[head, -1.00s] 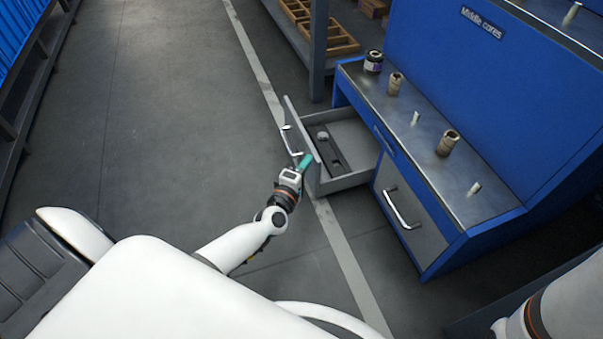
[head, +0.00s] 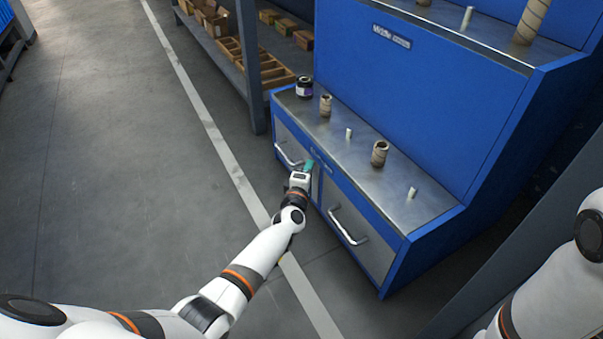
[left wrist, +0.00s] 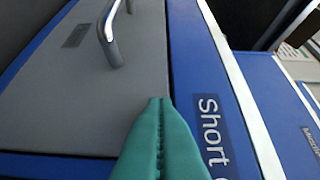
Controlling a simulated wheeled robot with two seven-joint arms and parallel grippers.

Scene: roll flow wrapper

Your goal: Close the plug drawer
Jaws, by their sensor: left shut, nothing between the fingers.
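The drawer (head: 287,136) at the left of the blue bench has a grey front and a metal handle (head: 287,156). Its front sits flush with the bench face, and none of its inside shows. In the left wrist view the grey front (left wrist: 75,105) fills much of the left, with the handle (left wrist: 108,38) above. My left gripper (head: 309,165) is at the right part of this front, by the handle. Its green fingertips (left wrist: 160,102) are shut and empty, at or very near the front; contact cannot be told. My right gripper is out of view.
A second drawer (head: 357,235) with a handle is shut to the right. Several tubes and pegs and a dark jar (head: 304,88) stand on the metal ledge (head: 345,155). A shelf with wooden trays (head: 262,75) is behind left. The floor (head: 110,180) at left is clear.

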